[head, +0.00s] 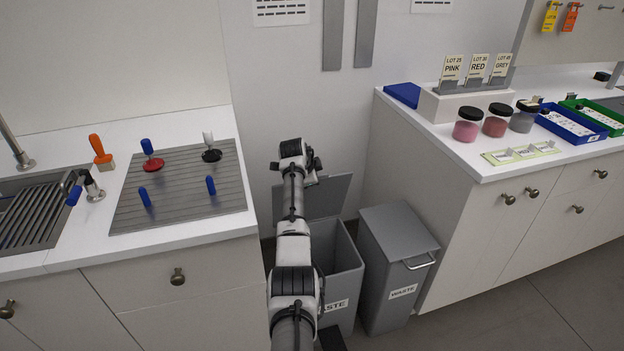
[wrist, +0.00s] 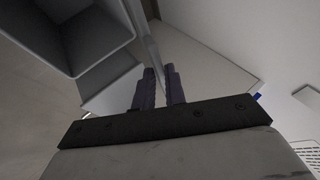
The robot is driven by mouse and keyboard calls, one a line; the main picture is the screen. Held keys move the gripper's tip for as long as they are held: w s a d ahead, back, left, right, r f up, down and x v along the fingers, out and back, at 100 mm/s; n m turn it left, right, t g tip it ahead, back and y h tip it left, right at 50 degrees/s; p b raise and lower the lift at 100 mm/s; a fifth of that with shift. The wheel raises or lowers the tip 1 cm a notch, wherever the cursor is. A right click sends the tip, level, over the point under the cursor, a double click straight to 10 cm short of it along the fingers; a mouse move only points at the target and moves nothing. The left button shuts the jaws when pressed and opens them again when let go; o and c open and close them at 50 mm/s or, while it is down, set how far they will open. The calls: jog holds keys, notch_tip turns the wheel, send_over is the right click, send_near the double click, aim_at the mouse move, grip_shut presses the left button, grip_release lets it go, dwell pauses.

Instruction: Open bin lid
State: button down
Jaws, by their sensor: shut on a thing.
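The left grey waste bin (head: 345,262) stands on the floor between the two counters, partly hidden behind my arm. Its grey lid (head: 332,193) is swung up and stands steeply at the back, and the bin's mouth is open. My gripper (head: 312,180) is at the lid's upper edge. In the wrist view my gripper's dark fingers (wrist: 160,88) are closed about the lid (wrist: 146,38), seen nearly edge-on. I cannot tell whether they hold its handle or its rim. The open bin (wrist: 70,35) shows at upper left there.
A second waste bin (head: 398,268), lid down with a bar handle (head: 420,262), stands close on the right. The left counter (head: 60,262) and the right counter (head: 490,240) flank the bins. A wall (head: 270,100) is behind. Floor is free at front right.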

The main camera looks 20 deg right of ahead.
jog(key=shift+w+d+r, duration=0.1)
jog(key=shift+w+d, duration=0.05)
jog(key=shift+w, duration=0.05)
dwell(0.3)
jog(key=c, duration=1.5)
grip_release()
jog(key=shift+d, duration=0.1)
jog(key=shift+a, duration=0.2)
jog(key=b+v, duration=0.2)
jog(key=v, duration=1.1)
jog(key=shift+s+a+r+b, duration=0.15)
jog(key=shift+s+r+b, duration=0.05)
jog(key=shift+r+b, duration=0.1)
